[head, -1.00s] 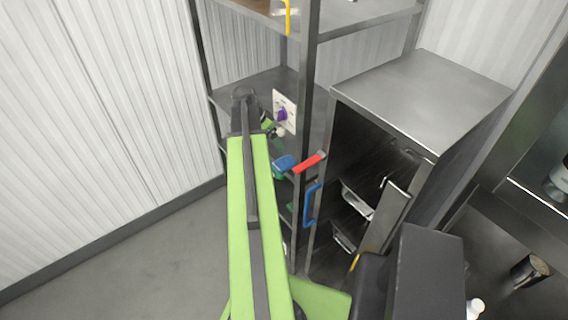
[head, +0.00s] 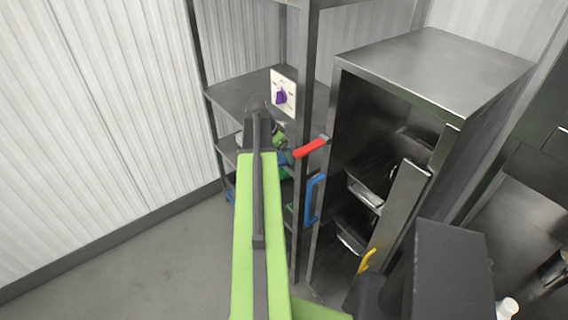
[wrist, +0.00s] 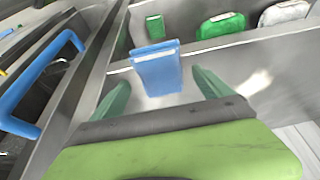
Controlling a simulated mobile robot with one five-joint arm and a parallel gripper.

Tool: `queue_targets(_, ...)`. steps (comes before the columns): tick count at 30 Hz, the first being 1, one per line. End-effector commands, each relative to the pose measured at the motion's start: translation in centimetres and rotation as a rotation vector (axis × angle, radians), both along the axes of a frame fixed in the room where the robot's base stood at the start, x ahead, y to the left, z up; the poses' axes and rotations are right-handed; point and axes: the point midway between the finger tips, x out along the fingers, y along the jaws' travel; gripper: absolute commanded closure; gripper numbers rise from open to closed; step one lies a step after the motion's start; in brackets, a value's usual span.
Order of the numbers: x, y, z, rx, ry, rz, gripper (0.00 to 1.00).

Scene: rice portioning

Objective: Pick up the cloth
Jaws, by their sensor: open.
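A blue, folded-looking piece with a pale top edge, which may be the cloth, stands on a metal shelf in the wrist view (wrist: 158,72). My gripper (wrist: 160,78) is open, with one green finger on each side of the blue piece in that view. I cannot tell whether the fingers reach around it or are still short of it; no contact shows. In the head view my gripper (head: 279,146) is at the shelf rack, and my arm hides most of what is there.
Behind the blue piece are a small green block (wrist: 155,26), a green item (wrist: 221,25) and a white item (wrist: 285,13). The floor at left is clear.

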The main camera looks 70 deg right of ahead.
Motion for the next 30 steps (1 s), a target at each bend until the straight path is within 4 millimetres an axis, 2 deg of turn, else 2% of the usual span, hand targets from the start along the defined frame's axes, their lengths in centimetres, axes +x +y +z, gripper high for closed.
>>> queue_targets(1, -0.15, -0.38, -1.61, 0.000, 0.000, -0.001, 0.11)
queue_targets(2, -0.23, -0.49, -1.79, 0.000, 0.000, 0.000, 0.11)
queue_targets(11, -0.31, -0.54, -1.43, 0.000, 0.000, 0.001, 0.11)
queue_targets(21, -0.26, -0.53, -1.90, 0.000, 0.000, 0.001, 0.11)
queue_targets(30, -0.25, -0.53, -1.79, 0.000, 0.000, 0.001, 0.50)
